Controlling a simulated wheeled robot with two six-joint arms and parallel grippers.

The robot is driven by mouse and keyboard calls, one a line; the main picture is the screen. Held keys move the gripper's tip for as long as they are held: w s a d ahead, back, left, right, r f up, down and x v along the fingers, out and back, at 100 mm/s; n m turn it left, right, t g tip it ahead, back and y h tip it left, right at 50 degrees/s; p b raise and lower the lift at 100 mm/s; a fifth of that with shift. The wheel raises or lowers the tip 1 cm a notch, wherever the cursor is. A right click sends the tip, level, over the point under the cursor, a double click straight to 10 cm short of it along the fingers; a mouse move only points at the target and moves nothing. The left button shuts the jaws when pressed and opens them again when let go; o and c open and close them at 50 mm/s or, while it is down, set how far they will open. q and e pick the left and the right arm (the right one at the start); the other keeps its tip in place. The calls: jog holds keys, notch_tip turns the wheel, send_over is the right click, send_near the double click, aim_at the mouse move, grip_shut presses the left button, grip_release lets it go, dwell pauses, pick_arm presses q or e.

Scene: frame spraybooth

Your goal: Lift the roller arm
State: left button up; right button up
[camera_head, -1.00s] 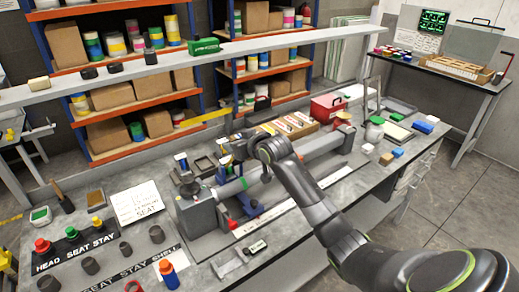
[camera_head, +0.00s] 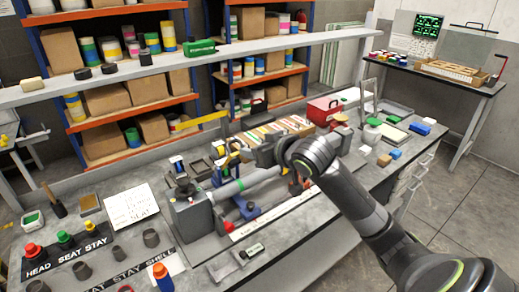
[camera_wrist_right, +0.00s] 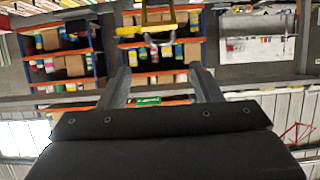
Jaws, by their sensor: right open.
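My right gripper (camera_head: 240,152) is over the bench, reaching in from the right. Its two fingers (camera_wrist_right: 159,72) are apart, with nothing between them in the right wrist view. A yellow fitting (camera_head: 222,151), seemingly part of the roller arm, stands at the left of the gripper above a blue post on the long grey tube (camera_head: 232,189). In the right wrist view a yellow piece (camera_wrist_right: 146,30) with a light hooked part lies beyond the fingertips. I cannot tell for certain which part is the roller arm. My left gripper is out of view.
A red box (camera_head: 324,109) and a tray of coloured strips stand behind the tube. Cups and bottles line the front left of the bench. A long white shelf (camera_head: 262,50) crosses behind the bench. Small blocks and a blue box (camera_head: 419,128) lie at the right.

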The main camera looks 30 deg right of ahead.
aim_at(231, 156)
jog(key=shift+f, duration=0.1)
jog(key=c, duration=0.4)
jog(key=shift+f+m, duration=0.2)
jog(key=shift+m, duration=0.5)
jog(key=shift+c, duration=1.3)
jog(key=m, duration=0.1)
jog(key=f+m+t, duration=0.1)
jog(key=m, duration=0.1)
jog(key=shift+f, duration=0.15)
jog(key=c, duration=0.5)
jog(key=m, duration=0.2)
jog(key=shift+s+f+m+t, duration=0.15)
jog(key=shift+f+m+t, duration=0.15)
jog(key=shift+f+t, duration=0.1)
grip_shut()
jog(key=s+f+m+t+p, duration=0.1)
jog(key=s+f+m+t, duration=0.2)
jog(key=m, duration=0.8)
jog(key=w+p, duration=0.1)
jog(key=w, duration=0.3)
jog(key=w+p, duration=0.1)
jog(key=w, duration=0.3)
jog(key=w+a+p, duration=0.1)
jog(key=w, duration=0.4)
jog(key=shift+a+r, duration=0.1)
jog(key=shift+r, duration=0.15)
